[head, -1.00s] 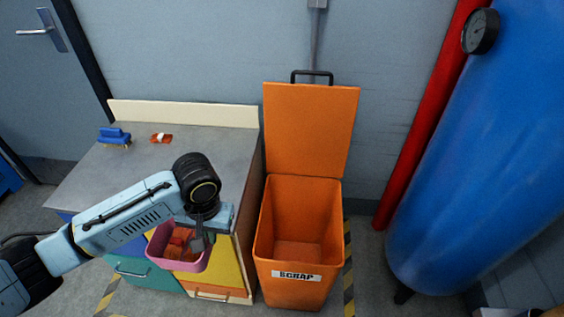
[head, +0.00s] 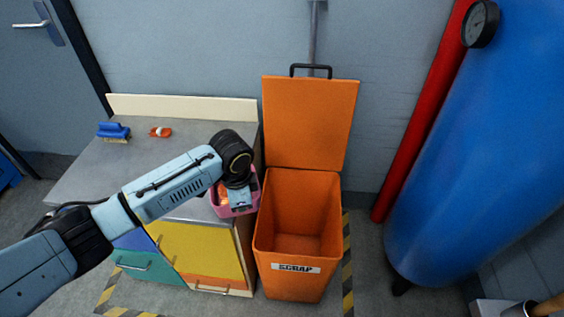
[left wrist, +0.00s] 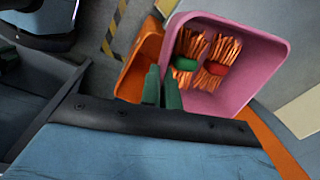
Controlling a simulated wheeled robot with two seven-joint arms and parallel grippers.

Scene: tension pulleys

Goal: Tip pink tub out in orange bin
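The pink tub (head: 234,212) hangs in the air in front of the cabinet's right edge, just left of the orange bin (head: 297,279). My left gripper (left wrist: 163,90) is shut on the tub's wall; its arm hides part of the tub in the head view. In the left wrist view the tub (left wrist: 262,55) holds copper-coloured wire bundles (left wrist: 190,45), one with a green band and one with a red band. The tub looks roughly upright. The orange bin stands on the floor with its lid (head: 309,125) raised, and looks empty inside. My right gripper is not in view.
A grey-topped cabinet (head: 85,185) with coloured fronts stands left of the bin. A blue brush (head: 114,131) and a small orange-red item (head: 160,132) lie on it. A red pipe (head: 425,115) and a blue tank (head: 485,170) stand to the right.

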